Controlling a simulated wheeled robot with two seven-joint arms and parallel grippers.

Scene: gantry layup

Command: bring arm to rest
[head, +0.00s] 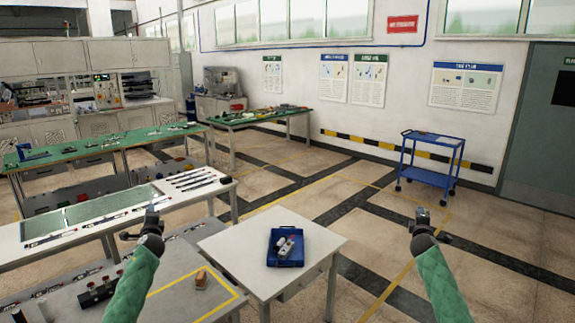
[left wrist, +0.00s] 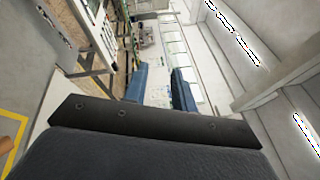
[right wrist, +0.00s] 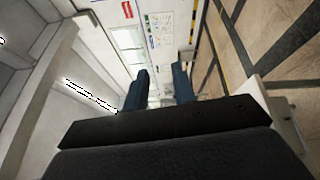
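My right gripper (head: 423,217) is raised to the right of the small table, over the floor. In the right wrist view its two blue fingers (right wrist: 160,86) also stand apart with an empty gap. Neither gripper touches anything.
A blue tray (head: 274,257) with grey and white parts lies on the small white table (head: 240,270). An orange-brown object (head: 201,279) lies on a yellow-marked surface to the left. A blue cart (head: 425,177) stands at the back right. Floor at right is clear.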

